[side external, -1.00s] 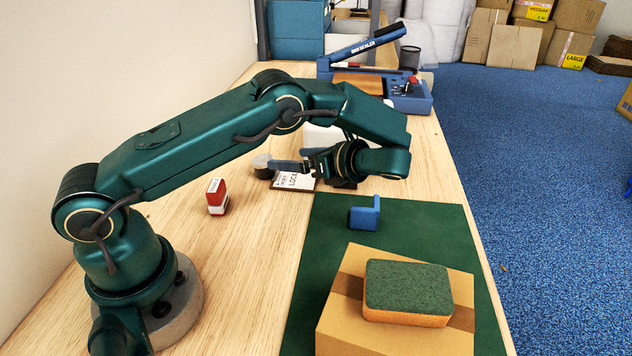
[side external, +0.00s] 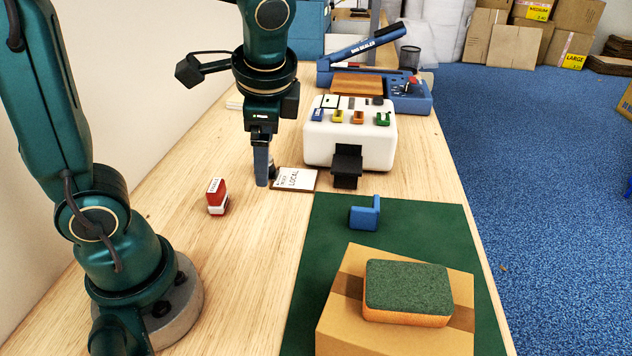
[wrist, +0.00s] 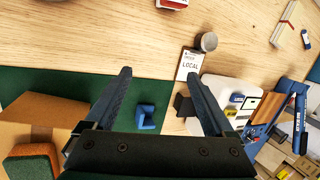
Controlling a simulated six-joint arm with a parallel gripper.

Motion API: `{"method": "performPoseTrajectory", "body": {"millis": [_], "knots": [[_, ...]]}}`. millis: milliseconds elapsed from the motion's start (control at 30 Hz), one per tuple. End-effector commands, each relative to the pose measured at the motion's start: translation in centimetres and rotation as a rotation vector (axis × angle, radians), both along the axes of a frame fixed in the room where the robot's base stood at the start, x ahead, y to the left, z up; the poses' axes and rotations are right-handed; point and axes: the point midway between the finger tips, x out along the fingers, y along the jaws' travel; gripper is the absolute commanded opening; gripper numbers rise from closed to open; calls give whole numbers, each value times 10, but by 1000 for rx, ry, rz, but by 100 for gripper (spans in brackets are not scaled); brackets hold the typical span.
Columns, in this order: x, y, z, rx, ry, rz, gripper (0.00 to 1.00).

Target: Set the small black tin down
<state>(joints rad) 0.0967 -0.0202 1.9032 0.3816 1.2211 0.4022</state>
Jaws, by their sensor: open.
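The small black tin (wrist: 207,42), a short round thing with a grey top, stands beside a small white card marked LOCAL (wrist: 189,65) in the wrist view. I cannot tell whether it touches the card. In the side view the tin is mostly hidden behind my gripper (side external: 262,182), which points down just left of the card (side external: 294,179). In the wrist view my gripper (wrist: 158,73) has its fingers wide apart with nothing held between them. The tin lies beyond the fingertips, up and to the right.
A red and white stamp (side external: 217,196) stands left of the card. A white rack (side external: 349,150) with a black holder (side external: 347,165) stands to its right. A blue bracket (side external: 366,214) and a carton (side external: 385,335) bearing a sponge (side external: 408,287) sit on the green mat (side external: 318,240).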

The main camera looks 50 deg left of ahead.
Motion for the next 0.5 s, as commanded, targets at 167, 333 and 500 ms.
{"method": "performPoseTrajectory", "body": {"millis": [167,333,500], "knots": [[-31,-22,9,-193,-208,194,88],[-51,-42,9,-365,-369,367,88],[-60,-53,7,-478,-463,480,88]]}}
